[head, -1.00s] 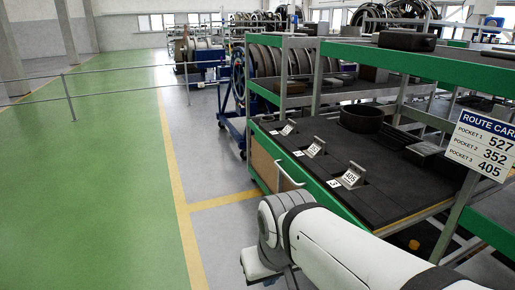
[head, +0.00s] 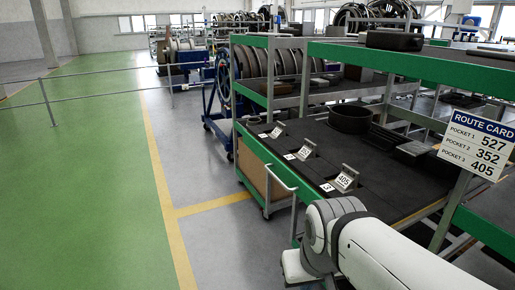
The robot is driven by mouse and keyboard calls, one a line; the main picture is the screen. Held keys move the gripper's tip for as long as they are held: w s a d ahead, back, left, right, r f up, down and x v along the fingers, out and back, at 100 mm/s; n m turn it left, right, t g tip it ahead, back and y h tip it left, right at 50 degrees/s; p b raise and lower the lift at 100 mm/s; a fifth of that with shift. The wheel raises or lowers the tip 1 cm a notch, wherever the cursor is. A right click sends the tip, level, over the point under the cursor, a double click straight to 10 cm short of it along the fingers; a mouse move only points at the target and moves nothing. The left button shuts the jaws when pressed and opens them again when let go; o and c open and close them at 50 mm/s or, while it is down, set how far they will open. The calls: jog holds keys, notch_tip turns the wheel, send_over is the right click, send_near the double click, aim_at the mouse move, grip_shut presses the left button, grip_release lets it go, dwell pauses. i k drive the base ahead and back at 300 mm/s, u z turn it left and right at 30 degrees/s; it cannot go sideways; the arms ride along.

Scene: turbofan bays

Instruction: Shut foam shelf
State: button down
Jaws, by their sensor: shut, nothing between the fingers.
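The foam shelf (head: 400,191) is a black foam deck with a green front edge (head: 262,152). It juts out to the left past the uprights of its green and grey rack. A silver bar handle (head: 283,177) stands out from its front. Metal parts with tags sit in a row of pockets; the nearest tag (head: 345,180) reads 405. My white arm (head: 385,250) crosses the lower right, in front of the near end of the shelf. My gripper's fingers do not show, so I cannot see whether they touch the shelf.
A black ring (head: 350,119) and a dark tray (head: 415,150) sit on the foam. A route card (head: 477,144) stands at right. An upper green shelf (head: 400,60) overhangs the back. Green floor (head: 90,200) and the grey aisle at left are clear, beyond a yellow line.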

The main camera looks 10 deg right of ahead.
aim_at(403, 181)
jog(key=u, duration=0.05)
jog(key=i, duration=1)
jog(key=z, duration=0.05)
